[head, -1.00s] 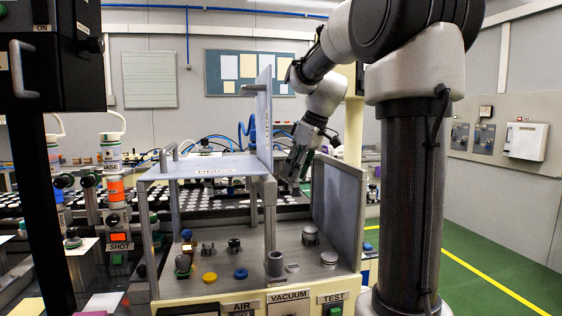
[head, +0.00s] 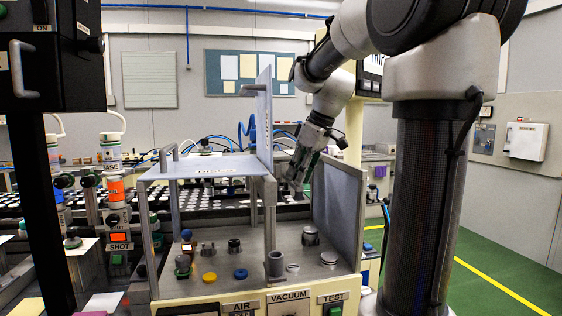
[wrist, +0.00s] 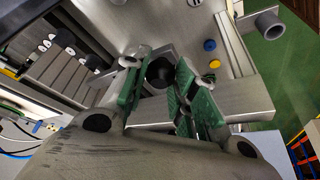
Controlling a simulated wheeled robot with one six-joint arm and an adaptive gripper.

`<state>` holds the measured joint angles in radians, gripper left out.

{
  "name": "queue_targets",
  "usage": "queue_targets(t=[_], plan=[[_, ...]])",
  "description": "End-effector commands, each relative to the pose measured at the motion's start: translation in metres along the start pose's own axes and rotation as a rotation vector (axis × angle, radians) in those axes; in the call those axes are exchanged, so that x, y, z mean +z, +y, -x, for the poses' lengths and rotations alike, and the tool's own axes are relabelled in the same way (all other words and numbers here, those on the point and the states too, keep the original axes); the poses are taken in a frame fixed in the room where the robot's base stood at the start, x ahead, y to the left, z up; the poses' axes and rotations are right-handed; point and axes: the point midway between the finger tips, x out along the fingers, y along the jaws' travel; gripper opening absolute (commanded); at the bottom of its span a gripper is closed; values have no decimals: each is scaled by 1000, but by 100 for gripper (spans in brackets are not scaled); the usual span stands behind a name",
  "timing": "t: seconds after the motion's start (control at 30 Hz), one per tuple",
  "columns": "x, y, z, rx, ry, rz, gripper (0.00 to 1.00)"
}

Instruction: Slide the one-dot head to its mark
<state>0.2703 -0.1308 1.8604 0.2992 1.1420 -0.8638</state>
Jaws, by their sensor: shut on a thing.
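My gripper (head: 297,180) is at the back right of the bench fixture (head: 200,285), beside its raised grey panels; the fixture partly hides the fingertips in the head view. In the wrist view my gripper (wrist: 157,78) has its green-padded fingers closed in on a dark round piece (wrist: 160,72), and it is shut on it. I see no dots on this piece, so I cannot tell whether it is the one-dot head. I cannot make out a mark for it either.
Rows of white-topped parts (head: 100,203) lie behind.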

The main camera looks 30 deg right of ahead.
Motion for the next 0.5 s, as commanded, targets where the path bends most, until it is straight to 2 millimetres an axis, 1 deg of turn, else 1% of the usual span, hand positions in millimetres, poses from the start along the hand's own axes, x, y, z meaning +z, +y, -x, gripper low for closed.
queue_targets(t=[0.5], plan=[[14,-15,6,1,0,0,3]])
